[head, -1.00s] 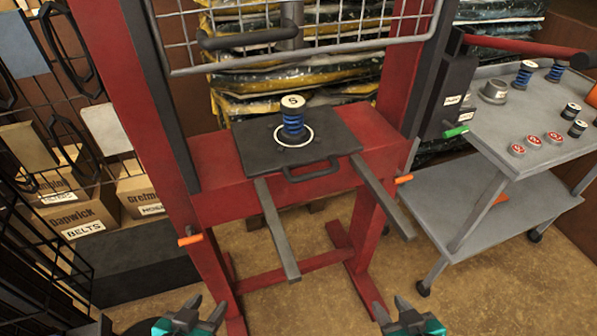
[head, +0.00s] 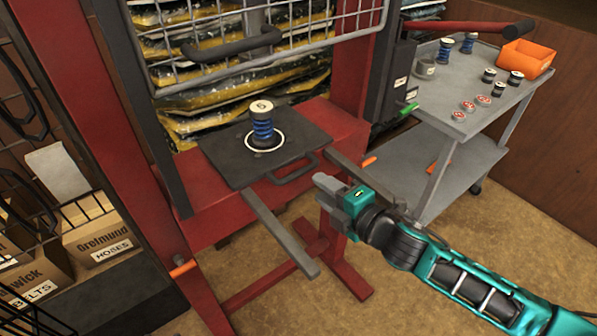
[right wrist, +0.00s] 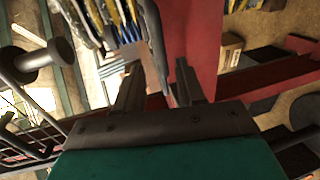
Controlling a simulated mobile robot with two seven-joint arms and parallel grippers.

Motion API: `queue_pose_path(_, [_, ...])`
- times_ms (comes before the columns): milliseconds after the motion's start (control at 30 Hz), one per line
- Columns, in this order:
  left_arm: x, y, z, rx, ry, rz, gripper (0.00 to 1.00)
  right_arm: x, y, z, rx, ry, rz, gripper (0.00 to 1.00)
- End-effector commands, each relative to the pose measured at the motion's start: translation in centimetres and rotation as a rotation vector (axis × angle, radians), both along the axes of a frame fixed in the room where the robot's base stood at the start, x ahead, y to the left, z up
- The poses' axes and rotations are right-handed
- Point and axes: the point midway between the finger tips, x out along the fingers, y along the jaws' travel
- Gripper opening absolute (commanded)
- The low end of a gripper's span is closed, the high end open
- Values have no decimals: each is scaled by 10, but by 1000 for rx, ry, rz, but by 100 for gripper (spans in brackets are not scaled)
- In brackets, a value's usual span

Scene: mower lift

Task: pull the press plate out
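The press plate (head: 222,158) is a dark square plate lying on the red press frame, with a bar handle (head: 292,172) on its front edge. A blue spring (head: 263,131) with a pale marked cap stands upright inside the plate's white ring. Two grey rails (head: 282,232) stick out in front of the press; the right one is partly hidden by my arm. My right gripper (head: 327,190) is just right of and in front of the handle, apart from it. In the right wrist view its fingers (right wrist: 160,78) are spread and empty. My left gripper is not in view.
A raised wire guard (head: 270,50) with a dark handle hangs above the plate. A grey cart (head: 445,92) with springs, red-topped parts and an orange bin (head: 526,60) stands at the right. Boxes (head: 95,235) are at the left. The floor before the press is clear.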

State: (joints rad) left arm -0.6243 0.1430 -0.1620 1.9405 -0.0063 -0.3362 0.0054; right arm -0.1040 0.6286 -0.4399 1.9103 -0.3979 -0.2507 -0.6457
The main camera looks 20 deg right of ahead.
Motion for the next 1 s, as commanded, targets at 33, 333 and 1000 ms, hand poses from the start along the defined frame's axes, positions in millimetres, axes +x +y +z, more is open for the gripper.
queue_pose_path(33, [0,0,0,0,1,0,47,9,3,0,2,-3,-1,39])
queue_pose_path(333, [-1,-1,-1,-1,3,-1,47,57,21,-11,5,-1,-1,39])
queue_pose_path(1000, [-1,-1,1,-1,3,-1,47,84,31,-19,4,1,-1,36])
